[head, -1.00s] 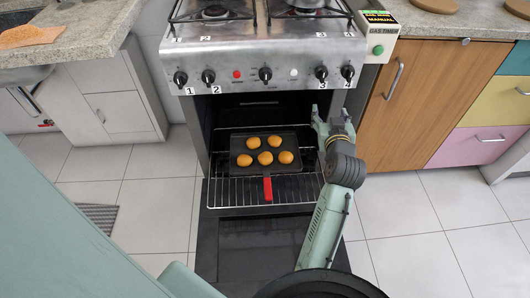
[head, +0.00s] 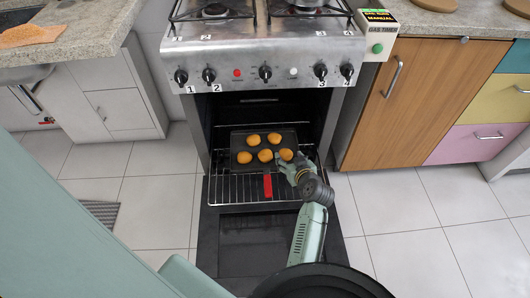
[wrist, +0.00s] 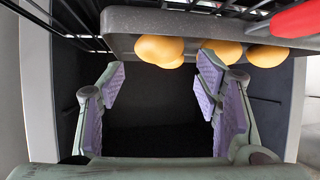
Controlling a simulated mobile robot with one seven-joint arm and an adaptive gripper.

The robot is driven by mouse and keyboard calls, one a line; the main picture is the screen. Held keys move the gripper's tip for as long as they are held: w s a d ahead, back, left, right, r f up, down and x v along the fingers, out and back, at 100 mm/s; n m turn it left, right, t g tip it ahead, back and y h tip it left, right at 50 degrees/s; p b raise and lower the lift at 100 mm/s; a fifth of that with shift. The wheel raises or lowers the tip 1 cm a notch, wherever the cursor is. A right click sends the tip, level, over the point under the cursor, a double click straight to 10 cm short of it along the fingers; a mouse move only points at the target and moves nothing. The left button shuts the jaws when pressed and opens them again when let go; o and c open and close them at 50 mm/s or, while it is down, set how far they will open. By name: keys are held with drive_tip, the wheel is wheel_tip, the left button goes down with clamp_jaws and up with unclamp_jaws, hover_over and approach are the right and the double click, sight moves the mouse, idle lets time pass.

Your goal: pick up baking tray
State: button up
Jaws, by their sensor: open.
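The dark baking tray (head: 264,146) sits on the wire oven rack (head: 222,190) in the open oven, with several golden buns (head: 253,140) on it. Its red handle (head: 267,186) points out toward the front. My gripper (head: 290,164) is at the tray's front right corner, close to the right-hand bun; in the head view the hand hides that corner. In the wrist view the tray (wrist: 130,20) crosses the top, with the red handle (wrist: 295,20) at upper right. My gripper (wrist: 162,74) shows there with its purple-padded fingers wide apart and nothing held. I cannot tell whether a finger touches the tray.
The stove's knob panel (head: 265,74) overhangs the oven opening. The lowered oven door (head: 245,245) lies in front. A wooden cabinet (head: 400,110) stands to the right and a grey cabinet (head: 105,90) to the left. The tiled floor (head: 400,205) at right is clear.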

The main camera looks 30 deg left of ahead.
sight(286, 152)
drive_tip(key=x, duration=0.3)
drive_tip(key=shift+w+a, duration=0.2)
clamp_jaws()
idle(0.6)
drive_tip(key=shift+r, duration=0.1)
